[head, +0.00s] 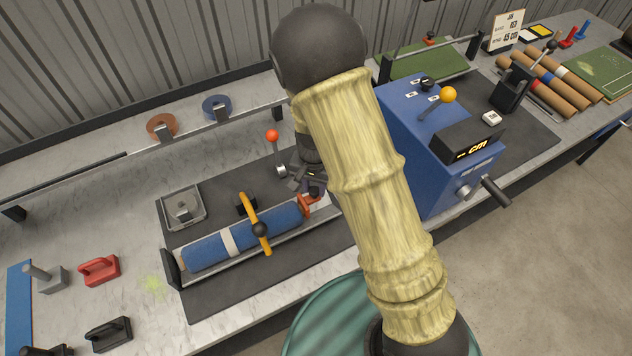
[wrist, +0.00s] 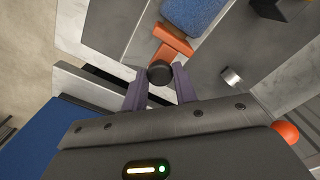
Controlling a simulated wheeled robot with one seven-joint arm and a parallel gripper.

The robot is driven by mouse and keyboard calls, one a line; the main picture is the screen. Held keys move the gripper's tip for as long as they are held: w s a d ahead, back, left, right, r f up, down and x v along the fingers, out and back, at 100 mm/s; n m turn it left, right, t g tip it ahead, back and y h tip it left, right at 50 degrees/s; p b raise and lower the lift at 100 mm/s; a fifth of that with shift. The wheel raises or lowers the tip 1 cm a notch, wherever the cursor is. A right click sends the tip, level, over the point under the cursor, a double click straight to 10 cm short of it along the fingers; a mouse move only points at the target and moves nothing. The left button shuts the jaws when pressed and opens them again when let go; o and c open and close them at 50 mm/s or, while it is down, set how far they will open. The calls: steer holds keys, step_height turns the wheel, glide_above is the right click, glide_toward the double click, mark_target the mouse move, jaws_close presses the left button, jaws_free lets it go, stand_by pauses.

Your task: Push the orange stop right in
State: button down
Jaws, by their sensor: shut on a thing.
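The orange stop (head: 306,205) stands at the right end of the blue turf roll (head: 205,250), which lies in a trough. In the wrist view the stop (wrist: 173,42) is an orange plate and stem with a round black knob (wrist: 160,73). Its plate is right by the end of the blue roll (wrist: 195,12); I cannot tell whether they touch. My gripper (wrist: 159,82) is shut on the black knob, one finger on each side. In the head view my gripper (head: 312,186) is partly hidden by my arm.
A yellow clamp bar (head: 253,222) crosses over the roll. A lever with a red ball (head: 272,136) stands just behind my gripper. A blue machine (head: 425,160) stands to the right. Red (head: 98,270) and black (head: 108,333) handled blocks sit at the left front.

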steer(key=shift+a+r, duration=0.1)
steer(key=shift+a, duration=0.4)
steer(key=c, duration=1.1)
jaws_free()
steer(key=shift+s+a, duration=0.15)
step_height(320, 180, up, 17)
steer(key=b, duration=0.1)
steer(key=shift+r, duration=0.15)
